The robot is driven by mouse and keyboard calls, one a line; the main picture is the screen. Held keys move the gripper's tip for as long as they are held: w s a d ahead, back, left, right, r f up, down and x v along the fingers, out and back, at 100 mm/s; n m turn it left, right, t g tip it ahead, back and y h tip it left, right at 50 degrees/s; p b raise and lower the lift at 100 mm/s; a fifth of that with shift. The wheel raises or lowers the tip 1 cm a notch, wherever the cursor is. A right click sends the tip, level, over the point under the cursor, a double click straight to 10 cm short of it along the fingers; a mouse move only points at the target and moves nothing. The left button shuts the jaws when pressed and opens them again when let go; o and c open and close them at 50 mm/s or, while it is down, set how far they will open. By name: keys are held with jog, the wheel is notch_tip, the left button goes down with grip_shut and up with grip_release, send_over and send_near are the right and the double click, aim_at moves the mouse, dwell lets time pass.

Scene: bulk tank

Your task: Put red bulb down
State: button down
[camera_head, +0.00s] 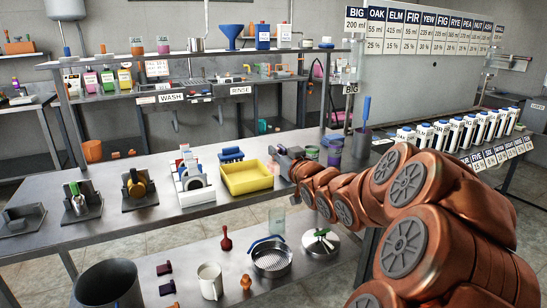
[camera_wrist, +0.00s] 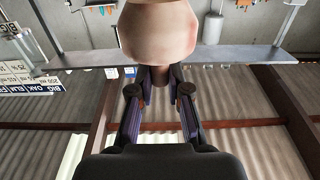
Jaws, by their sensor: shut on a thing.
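My gripper (camera_wrist: 160,90) is shut on a pale pinkish, rounded thing (camera_wrist: 158,35) that fills the top middle of the wrist view. Its colour looks washed out there, so I cannot tell for sure that it is the red bulb. In the head view my gripper (camera_head: 277,153) is at the end of the copper arm, over the right end of the steel table (camera_head: 130,226), by the yellow tray (camera_head: 246,178). The held thing is not clear in that view. A dark red, bulb-shaped thing with a stem (camera_head: 226,240) stands on the lower shelf.
White holder (camera_head: 196,190) and dark stands (camera_head: 138,192) occupy the table left of the tray. A blue-topped thing (camera_head: 231,154) lies behind the tray. A strainer (camera_head: 271,258) and white mug (camera_head: 210,281) are below.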

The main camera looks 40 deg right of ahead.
jog(key=shift+w+d+f+b, duration=0.15)
jog(key=shift+w+d+f, duration=0.6)
jog(key=shift+w+d, duration=0.5)
jog(key=shift+w+d+f+b, duration=0.1)
jog(key=shift+w+d+f, duration=0.7)
jog(key=shift+w, duration=0.7)
jog(key=shift+w+d+f+b, duration=0.15)
jog(key=shift+w+d+f, duration=0.5)
jog(key=shift+w+d, duration=0.6)
jog(key=shift+w+a, duration=0.15)
jog(key=shift+f, duration=0.4)
jog(key=shift+f, duration=0.3)
jog(key=c, duration=1.1)
grip_release()
jog(key=shift+r, duration=0.1)
